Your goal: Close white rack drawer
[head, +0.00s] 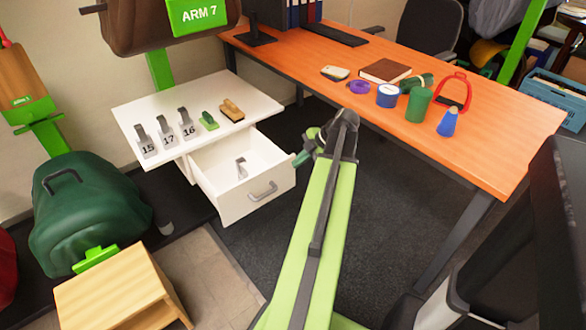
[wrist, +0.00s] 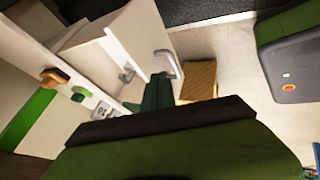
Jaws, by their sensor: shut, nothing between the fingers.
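The white rack drawer (head: 235,203) stands pulled open under the white rack top (head: 135,113) in the head view. Its grey handle (head: 263,191) is on the front panel, and a grey metal piece (head: 241,168) lies inside. My gripper (head: 300,159) is shut and empty, close to the right end of the drawer front. In the wrist view the green fingers of my gripper (wrist: 157,82) point towards the drawer (wrist: 140,38), just beside its handle (wrist: 168,64). I cannot tell whether they touch the front.
Numbered grey holders (head: 167,134), a green brush (head: 208,121) and a brown brush (head: 231,110) sit on the rack top. An orange desk (head: 480,150) with small items stands to the right. A wooden stand (head: 110,290) is at the lower left. Dark carpet lies between rack and desk.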

